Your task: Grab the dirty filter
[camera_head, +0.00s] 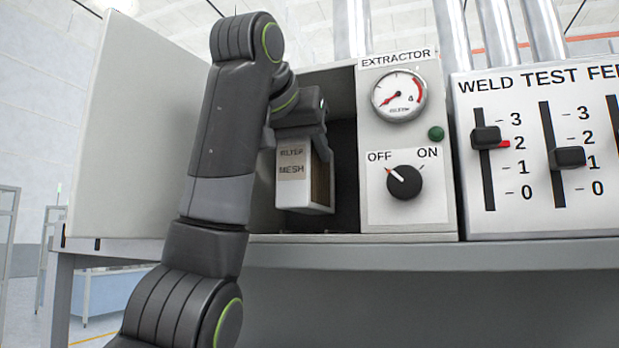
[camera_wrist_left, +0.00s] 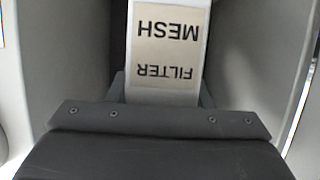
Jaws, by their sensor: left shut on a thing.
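The filter (camera_head: 291,182) is a pale box with a tan label reading "FILTER MESH" and a brownish mesh side. It sits upright at the mouth of the extractor's open compartment (camera_head: 345,170). My left gripper (camera_head: 305,140) is at the top of the filter and shut on it. In the left wrist view the filter's label (camera_wrist_left: 167,55) appears upside down, with the dark gripper body below it. The fingertips are mostly hidden. My right gripper is in neither view.
The compartment's open door (camera_head: 135,130) stands to the left. A panel with a gauge (camera_head: 398,97) and a knob (camera_head: 404,182) set towards OFF is right of the compartment. A weld test feed panel (camera_head: 540,150) with sliders is further right. The bench edge (camera_head: 400,255) runs below.

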